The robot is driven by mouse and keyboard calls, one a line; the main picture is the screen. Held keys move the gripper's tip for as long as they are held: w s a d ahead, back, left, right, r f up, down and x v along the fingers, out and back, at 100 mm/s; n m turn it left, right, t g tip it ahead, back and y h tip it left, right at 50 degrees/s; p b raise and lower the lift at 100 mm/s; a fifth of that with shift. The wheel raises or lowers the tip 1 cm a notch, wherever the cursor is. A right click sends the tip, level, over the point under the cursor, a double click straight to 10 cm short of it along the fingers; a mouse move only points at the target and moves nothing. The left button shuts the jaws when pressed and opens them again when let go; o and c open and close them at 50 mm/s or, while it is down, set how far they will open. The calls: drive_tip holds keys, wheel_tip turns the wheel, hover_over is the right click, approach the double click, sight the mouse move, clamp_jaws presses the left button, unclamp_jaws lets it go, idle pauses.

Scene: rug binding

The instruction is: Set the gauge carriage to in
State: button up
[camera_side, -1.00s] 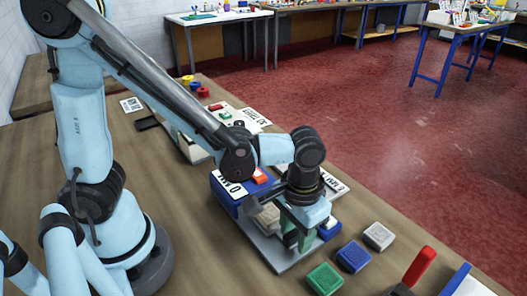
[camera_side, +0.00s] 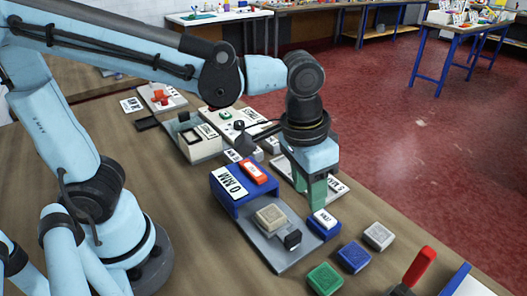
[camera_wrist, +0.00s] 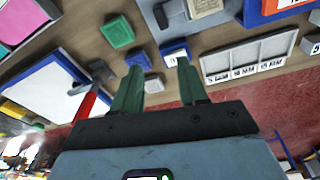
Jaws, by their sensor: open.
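The gauge stands on a grey base plate (camera_side: 262,244) with a blue housing (camera_side: 232,203) marked 0 MM and a red piece on top. A beige block (camera_side: 270,217), which looks like the carriage, sits on the plate in front of the housing. A small black knob (camera_side: 292,239) is beside it. They also show at the top of the wrist view, the beige block (camera_wrist: 203,8) cut by the edge. My gripper (camera_side: 314,200) is raised to the right of the gauge, behind a blue block with a white label (camera_side: 324,220). In the wrist view my gripper (camera_wrist: 158,72) has its green fingers apart and empty.
A pale compartment tray (camera_wrist: 245,55) with MM labels lies behind my gripper. Green (camera_side: 324,279), blue (camera_side: 354,256) and grey (camera_side: 379,236) blocks lie at the front right, near a red-handled tool (camera_side: 420,266). Pale fixtures (camera_side: 196,140) stand farther back.

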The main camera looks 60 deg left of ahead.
drive_tip(key=shift+w+a+r+m+t+h, duration=0.1)
drive_tip(key=shift+w+m+t+h, duration=0.4)
drive_tip(key=shift+w+m+t, duration=1)
drive_tip(key=shift+w+a+m+t+h, duration=0.15)
drive_tip(key=shift+w+m+t+h, duration=0.55)
drive_tip(key=shift+m, duration=1.55)
drive_tip(key=shift+w+a+r+m+t+h, duration=0.1)
drive_tip(key=shift+w+m+t+h, duration=0.2)
drive_tip(key=shift+w+m+t, duration=0.9)
drive_tip(key=shift+s+m, duration=0.45)
drive_tip(key=shift+m, duration=0.2)
drive_tip(key=shift+f, duration=0.1)
drive_tip(key=n+g+y, duration=0.4)
drive_tip(key=n+g, duration=0.4)
drive_tip(key=n, duration=0.6)
approach(294, 235)
drive_tip(key=shift+a+f, duration=0.1)
drive_tip(key=shift+f, duration=4.3)
